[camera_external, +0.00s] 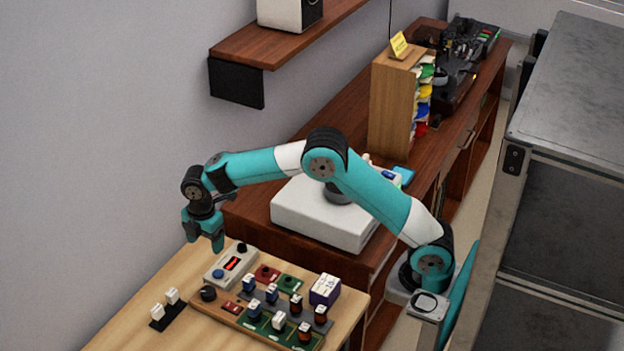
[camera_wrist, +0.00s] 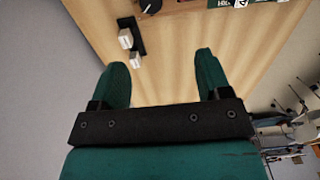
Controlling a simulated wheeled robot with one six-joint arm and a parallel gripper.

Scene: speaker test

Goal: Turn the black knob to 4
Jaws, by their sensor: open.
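A round black knob (camera_external: 208,293) sits at the left front of the board on the wooden table. It shows partly at the top edge of the wrist view (camera_wrist: 150,5). A second small black knob (camera_external: 241,248) is on the grey box with the red display. Any number markings are too small to read. My gripper (camera_external: 205,238) is open and empty, pointing down above the table's back left part, behind the grey box and apart from both knobs. In the wrist view my gripper's (camera_wrist: 160,62) fingers are spread with only bare wood between them.
Two white blocks (camera_external: 157,311) stand on a black strip at the left. A white-and-purple box (camera_external: 325,290) stands at right. A wooden shelf (camera_external: 290,40) juts from the wall.

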